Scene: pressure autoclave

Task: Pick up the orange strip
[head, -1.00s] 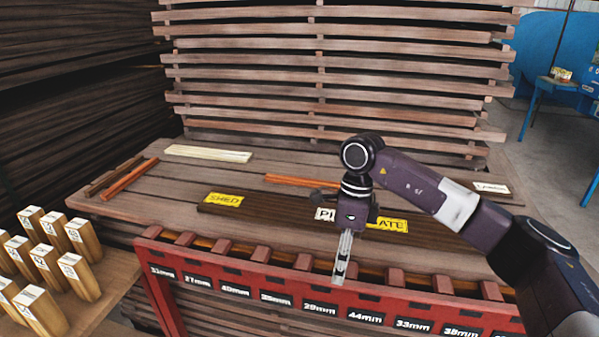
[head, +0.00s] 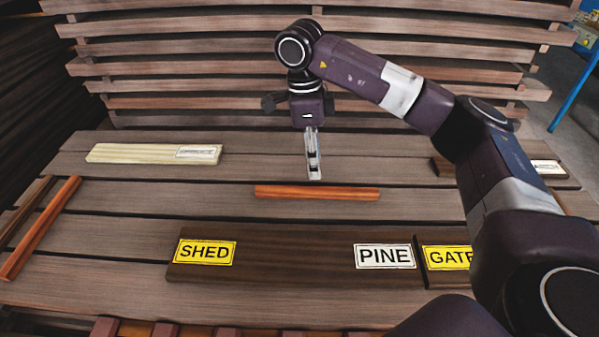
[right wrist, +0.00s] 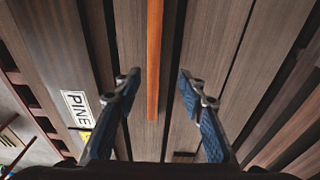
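An orange strip (head: 318,192) lies flat on the slatted wooden table, near its middle. A second orange-brown strip (head: 40,228) lies at the table's left side, beside a darker brown strip. My right gripper (head: 314,176) points down just behind the middle strip in the head view. In the right wrist view the gripper (right wrist: 158,95) is open, its two blue-padded fingers apart. The orange strip (right wrist: 154,60) shows between and beyond them, nearer the left finger, and nothing is held. My left gripper is not in view.
A dark board with SHED (head: 205,252) and PINE (head: 385,256) labels lies in front of the strip, with a GATE board (head: 450,258) beside it. A pale board (head: 150,153) lies at the back left. Stacked planks (head: 200,60) rise behind the table.

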